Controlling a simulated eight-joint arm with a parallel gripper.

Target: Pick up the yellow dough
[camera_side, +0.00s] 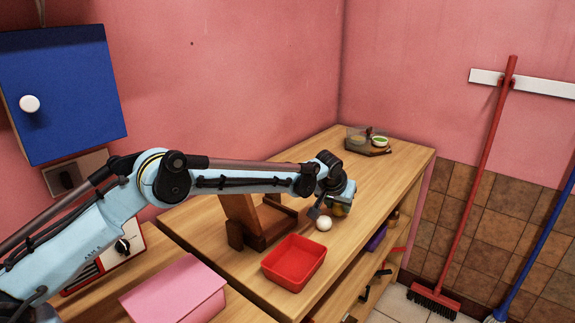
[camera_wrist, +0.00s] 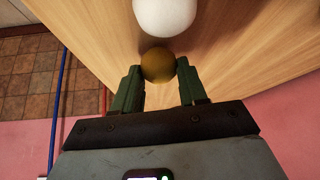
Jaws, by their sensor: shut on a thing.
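The yellow dough (camera_wrist: 158,65) is a dull yellow-brown ball between the two fingers of my gripper (camera_wrist: 159,82) in the wrist view. The fingers touch it on both sides, so my gripper is shut on it. In the side view my gripper (camera_side: 340,207) points down over the wooden worktop, right behind a white ball (camera_side: 324,223). There the dough is mostly hidden by the gripper. The white ball also shows in the wrist view (camera_wrist: 165,15), just beyond the dough. I cannot tell whether the dough still touches the worktop.
A red tray (camera_side: 294,262) stands on the worktop in front of the white ball. A brown wooden stand (camera_side: 258,228) is left of the gripper. A board with bowls (camera_side: 368,143) lies at the back. A pink box (camera_side: 175,293) is at the front left.

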